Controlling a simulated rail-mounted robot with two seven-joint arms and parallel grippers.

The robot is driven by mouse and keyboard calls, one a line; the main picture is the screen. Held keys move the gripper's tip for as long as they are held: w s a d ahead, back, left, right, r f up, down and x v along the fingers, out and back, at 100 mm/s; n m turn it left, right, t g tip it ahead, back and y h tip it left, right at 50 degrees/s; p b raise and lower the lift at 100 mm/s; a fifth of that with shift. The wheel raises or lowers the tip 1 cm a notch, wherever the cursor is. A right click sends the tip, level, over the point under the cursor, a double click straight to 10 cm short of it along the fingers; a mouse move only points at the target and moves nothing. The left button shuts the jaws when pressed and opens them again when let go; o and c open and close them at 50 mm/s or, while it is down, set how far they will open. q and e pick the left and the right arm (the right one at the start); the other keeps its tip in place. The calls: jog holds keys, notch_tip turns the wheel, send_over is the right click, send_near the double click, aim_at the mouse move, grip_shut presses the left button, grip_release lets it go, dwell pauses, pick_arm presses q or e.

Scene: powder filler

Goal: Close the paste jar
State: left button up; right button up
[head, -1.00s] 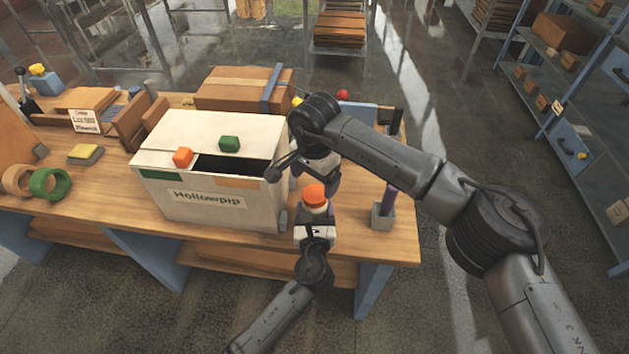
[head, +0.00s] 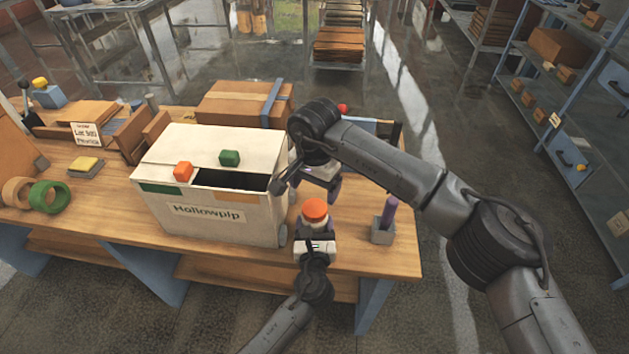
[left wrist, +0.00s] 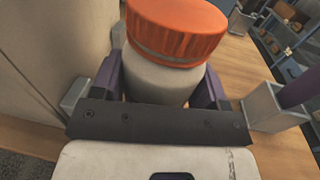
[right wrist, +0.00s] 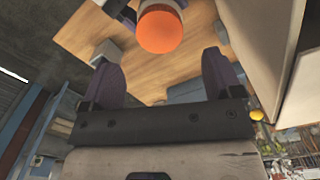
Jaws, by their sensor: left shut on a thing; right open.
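The paste jar (head: 316,222) is white with an orange lid (head: 315,208) and stands at the table's front, right of the Hollowpip box. In the left wrist view the jar (left wrist: 160,82) is between the purple fingers of my left gripper (left wrist: 163,88), which is shut on it. The lid (left wrist: 176,28) sits on top of the jar, and a grey band shows under its rim. My right gripper (head: 322,190) is open and empty, behind the jar in the head view. The right wrist view shows the lid (right wrist: 160,30) beyond the open fingers (right wrist: 162,80).
The large white box (head: 205,222) stands close to the left of the jar. A grey holder with a purple stick (head: 386,222) stands to the right. A cardboard box (head: 240,104) is behind.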

aim_at(314, 207)
jog(key=shift+f, duration=3.35)
jog(key=shift+c, duration=0.4)
jog(key=c, duration=0.9)
jog(key=shift+m, duration=1.6)
jog(key=o, duration=1)
jog(key=shift+r, duration=0.1)
